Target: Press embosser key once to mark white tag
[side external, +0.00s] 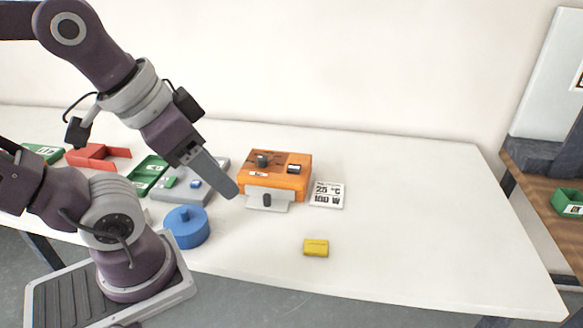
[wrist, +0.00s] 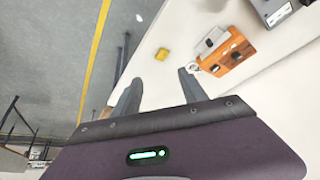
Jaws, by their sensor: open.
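The orange embosser box (side external: 277,172) stands on the white table, with a dark knob (side external: 262,160) and a black-and-white part on top. A pale plate (side external: 267,201) with a dark oval mark projects from its front. A small white label (side external: 258,174) lies on the box; I cannot tell whether it is the white tag. My gripper (side external: 229,190) is open, left of the box and above the table. In the wrist view, the open fingers (wrist: 158,88) have nothing between them, and the orange box (wrist: 236,50) is beyond the right finger.
A blue round lidded container (side external: 187,228) stands left of the box. A grey device (side external: 196,196), green tray (side external: 149,174) and red tray (side external: 92,155) are further left. A printed card (side external: 327,194) lies right of the box, a yellow block (side external: 316,247) in front. The table's right is clear.

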